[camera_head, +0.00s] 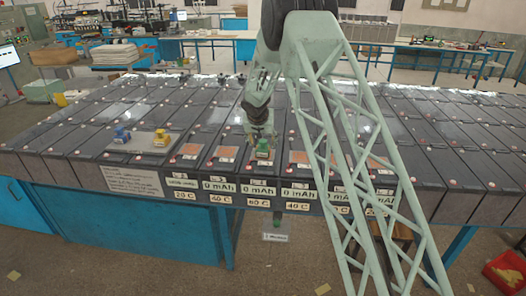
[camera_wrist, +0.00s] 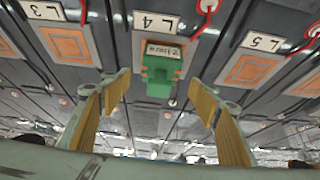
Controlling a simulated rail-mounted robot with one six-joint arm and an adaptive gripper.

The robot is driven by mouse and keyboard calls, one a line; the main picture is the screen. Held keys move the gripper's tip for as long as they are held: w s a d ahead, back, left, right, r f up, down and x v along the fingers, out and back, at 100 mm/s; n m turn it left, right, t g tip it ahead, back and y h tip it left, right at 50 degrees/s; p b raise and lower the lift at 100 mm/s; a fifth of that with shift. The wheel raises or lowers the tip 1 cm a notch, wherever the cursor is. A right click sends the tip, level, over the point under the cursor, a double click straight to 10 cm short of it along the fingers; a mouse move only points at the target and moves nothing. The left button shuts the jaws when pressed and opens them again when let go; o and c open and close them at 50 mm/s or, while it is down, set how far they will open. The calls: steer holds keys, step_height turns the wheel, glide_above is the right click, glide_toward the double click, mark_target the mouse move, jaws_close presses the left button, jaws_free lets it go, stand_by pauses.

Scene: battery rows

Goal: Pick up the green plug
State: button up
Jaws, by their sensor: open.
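The green plug (camera_head: 263,149) sits on a battery top near the front edge of the row, above the 60 C label. In the wrist view, the green plug (camera_wrist: 160,80) sits on the plate by the L4 label, with a pale label on its face. My gripper (camera_head: 260,131) is just above and behind the plug in the head view. In the wrist view its two yellow-padded fingers (camera_wrist: 160,92) are spread wide, one on each side of the plug's line, and nothing is between them. I cannot tell the exact gap to the plug.
A blue plug (camera_head: 122,134) and a yellow plug (camera_head: 161,138) stand to the left on a grey plate (camera_head: 140,145). Bare orange squares (camera_wrist: 68,45) and (camera_wrist: 250,68) flank the green plug. Red cable loops (camera_wrist: 208,12) lie near the labels.

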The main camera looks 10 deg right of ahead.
mark_target(263, 144)
steer(key=shift+f, duration=0.15)
steer(key=shift+p+x, duration=0.75)
steer(key=shift+x, duration=1.75)
steer(key=shift+c, duration=0.7)
steer(key=c, duration=1)
steer(key=shift+r, duration=0.2)
step_height(263, 144, up, 18)
steer(key=shift+b, duration=0.4)
steer(key=shift+f, duration=0.15)
